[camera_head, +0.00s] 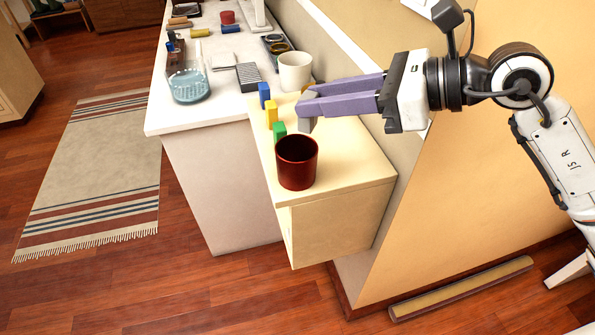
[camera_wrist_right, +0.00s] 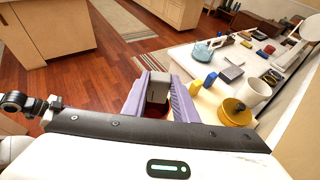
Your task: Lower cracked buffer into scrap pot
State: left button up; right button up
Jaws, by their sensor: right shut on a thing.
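My right gripper (camera_head: 312,100) reaches in from the right and is shut on a grey block, the buffer (camera_head: 306,124). In the right wrist view, the buffer (camera_wrist_right: 158,88) sits upright between the purple fingers; no crack can be made out. A dark red, open pot (camera_head: 297,168) stands on the pale wooden ledge near its front edge. The buffer is held above and a little behind this pot in the head view. In the right wrist view, the pot (camera_wrist_right: 157,112) shows partly below the buffer, mostly hidden by it. My left gripper is not in view.
Blue (camera_head: 264,95), yellow (camera_head: 271,115) and green (camera_head: 279,130) blocks stand in a row along the ledge's left side. A white pot (camera_head: 295,71) stands behind. A yellow round container (camera_wrist_right: 236,112) is beside my gripper. The ledge right of the red pot is clear.

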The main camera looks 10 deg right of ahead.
jog(key=shift+f, duration=0.6)
jog(key=shift+w+a+r, duration=0.1)
jog(key=shift+w+a, duration=0.5)
jog(key=shift+a, duration=0.2)
jog(key=shift+f, duration=0.2)
notch_tip(320, 180, down, 6)
jog(key=b, duration=0.5)
jog(key=shift+r, duration=0.1)
dwell(0.4)
dwell(0.4)
